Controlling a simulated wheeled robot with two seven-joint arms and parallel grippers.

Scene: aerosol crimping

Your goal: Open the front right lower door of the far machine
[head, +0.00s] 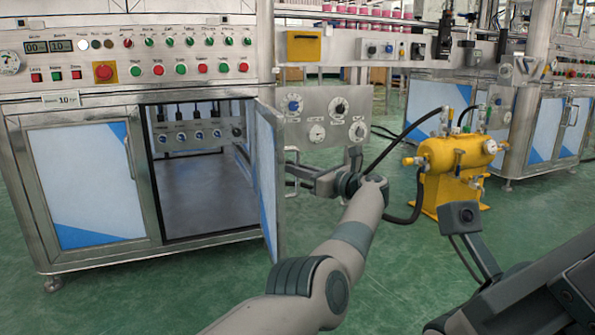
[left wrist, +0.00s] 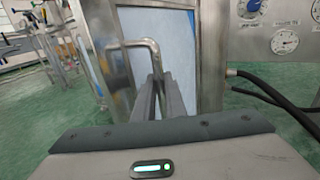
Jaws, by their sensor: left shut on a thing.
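The front right lower door (head: 267,180) of the machine (head: 130,75) stands swung out on its right side, seen nearly edge-on, with the compartment (head: 205,165) behind it exposed. My left gripper (head: 292,172) is at the outer face of this door. In the left wrist view, its two fingers (left wrist: 160,92) are shut on the bent metal door handle (left wrist: 128,47), beside the blue-and-white door panel (left wrist: 180,55). Part of my right arm shows at the lower right of the head view; its fingers are not visible.
The lower left door (head: 88,185) is shut. A panel with dials (head: 325,115) hangs right of the open door. A yellow tank (head: 455,160) with black hoses stands on the green floor (head: 130,300) to the right. The floor before the machine is clear.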

